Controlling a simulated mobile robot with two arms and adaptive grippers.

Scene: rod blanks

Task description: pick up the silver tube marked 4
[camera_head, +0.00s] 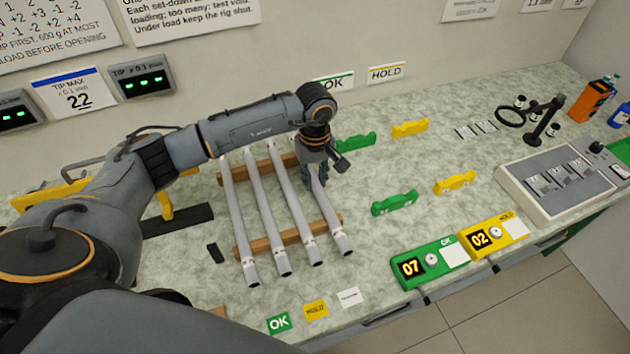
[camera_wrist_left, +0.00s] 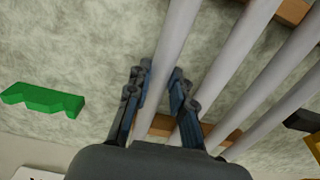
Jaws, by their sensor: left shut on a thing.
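Several silver tubes lie side by side across two wooden rails. Small marks sit near their front ends, too small to read, so I cannot tell which is marked 4. My left gripper (camera_head: 316,184) is shut on the rightmost silver tube (camera_head: 335,222), reaching down from above. In the left wrist view, the fingers (camera_wrist_left: 158,100) stand on both sides of this tube (camera_wrist_left: 172,45). I cannot tell whether it is clear of the rails. The neighbouring tube (camera_head: 296,216) is to its left, apart from it. My right gripper is not in view.
The front wooden rail (camera_head: 288,240) runs under the tubes. Green holders (camera_head: 394,203) and yellow holders (camera_head: 455,182) stand to the right. A green OK counter (camera_head: 430,263) and a yellow HOLD counter (camera_head: 493,236) line the front edge. A grey panel (camera_head: 560,180) is farther right.

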